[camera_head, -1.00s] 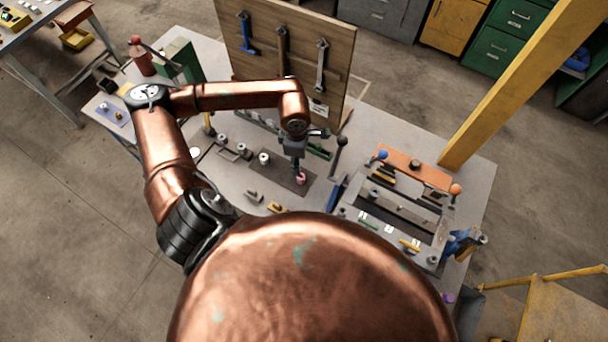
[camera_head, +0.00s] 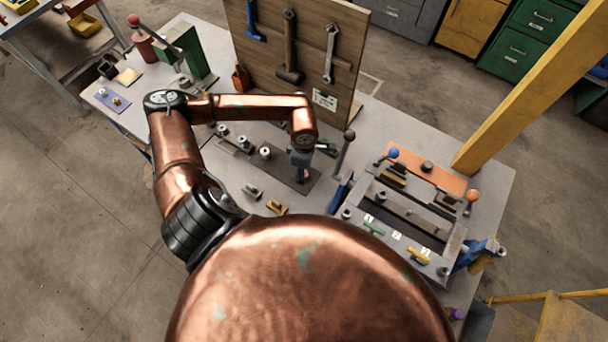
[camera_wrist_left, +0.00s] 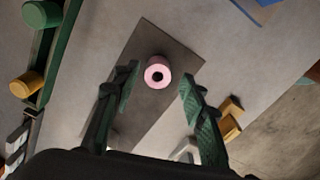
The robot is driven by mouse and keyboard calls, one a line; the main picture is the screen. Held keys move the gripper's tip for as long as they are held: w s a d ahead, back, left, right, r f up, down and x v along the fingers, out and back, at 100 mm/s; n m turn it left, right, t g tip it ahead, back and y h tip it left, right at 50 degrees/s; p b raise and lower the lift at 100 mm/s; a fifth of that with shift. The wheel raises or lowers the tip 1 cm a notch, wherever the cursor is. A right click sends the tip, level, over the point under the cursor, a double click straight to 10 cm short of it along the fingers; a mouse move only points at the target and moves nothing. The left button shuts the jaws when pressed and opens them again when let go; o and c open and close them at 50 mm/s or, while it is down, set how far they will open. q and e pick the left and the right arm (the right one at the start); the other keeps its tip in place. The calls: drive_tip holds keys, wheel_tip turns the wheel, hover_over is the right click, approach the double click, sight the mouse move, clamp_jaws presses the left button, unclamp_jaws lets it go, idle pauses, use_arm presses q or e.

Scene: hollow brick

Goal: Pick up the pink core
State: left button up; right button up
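The pink core (camera_wrist_left: 158,73) is a short pink cylinder with a dark hole in its end. It stands on a dark grey plate (camera_wrist_left: 150,40) on the workbench, and in the head view only a small pink part of it (camera_head: 304,176) shows below the gripper. My left gripper (camera_wrist_left: 158,88) is open above the plate, its two green-padded fingers on either side of the core with gaps to both. In the head view the left gripper (camera_head: 302,172) points down over the plate. My right gripper is not in view.
A grey fixture (camera_head: 400,215) with levers and numbered tags stands right of the plate. Several pale cylinders (camera_head: 265,153) stand left of the gripper. A wooden tool board (camera_head: 300,60) rises behind.

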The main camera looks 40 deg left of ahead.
use_arm(q)
drive_tip(key=shift+f, duration=1.55)
drive_tip(key=shift+c, duration=0.2)
clamp_jaws()
